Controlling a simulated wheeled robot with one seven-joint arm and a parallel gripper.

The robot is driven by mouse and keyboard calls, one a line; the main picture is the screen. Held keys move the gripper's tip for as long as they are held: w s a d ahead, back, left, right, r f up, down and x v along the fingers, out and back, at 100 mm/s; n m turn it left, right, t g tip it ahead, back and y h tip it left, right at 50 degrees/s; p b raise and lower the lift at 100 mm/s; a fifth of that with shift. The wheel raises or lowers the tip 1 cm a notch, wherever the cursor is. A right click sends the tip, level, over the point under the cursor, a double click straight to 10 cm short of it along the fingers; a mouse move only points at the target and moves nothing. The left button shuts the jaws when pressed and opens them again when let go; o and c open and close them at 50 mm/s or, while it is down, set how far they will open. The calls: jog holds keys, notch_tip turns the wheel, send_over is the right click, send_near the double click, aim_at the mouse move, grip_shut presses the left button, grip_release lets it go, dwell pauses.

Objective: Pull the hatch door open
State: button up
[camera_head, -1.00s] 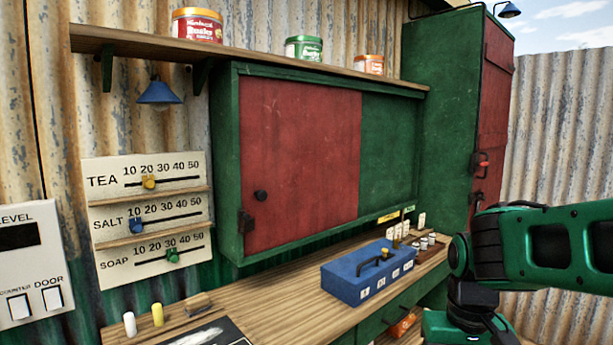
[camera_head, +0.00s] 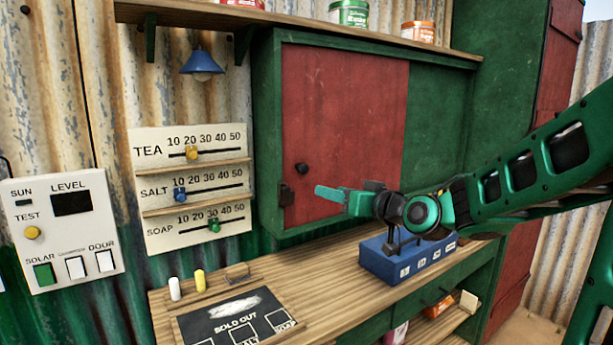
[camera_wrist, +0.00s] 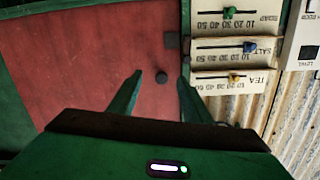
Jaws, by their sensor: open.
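The hatch door (camera_head: 350,120) is a red sliding-type panel in a green wall frame, covering the left part of the opening beside a green panel (camera_head: 437,130). A round dark knob (camera_head: 302,169) sits near its left edge, with a dark latch-like block (camera_head: 286,195) below it. My gripper (camera_head: 330,195) is open and empty, in front of the door's lower part, to the right of the knob in the head view. In the wrist view the red door (camera_wrist: 80,60) fills the left, and the knob (camera_wrist: 162,77) shows between the open fingertips (camera_wrist: 158,80), apart from them.
A blue box (camera_head: 385,265) stands on the wooden counter (camera_head: 330,275) under my arm. A slider board (camera_head: 190,190) and a switch panel (camera_head: 62,230) are on the wall to the left. A chalkboard (camera_head: 235,318) lies on the counter; a shelf with tins runs above.

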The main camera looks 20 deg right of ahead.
aim_at(305, 171)
jog(key=shift+t, duration=0.6)
jog(key=x, duration=0.4)
jog(key=r+x, duration=0.1)
jog(key=x, duration=0.3)
jog(key=r+x, duration=0.1)
jog(key=x, duration=0.3)
jog(key=shift+a+r, duration=0.15)
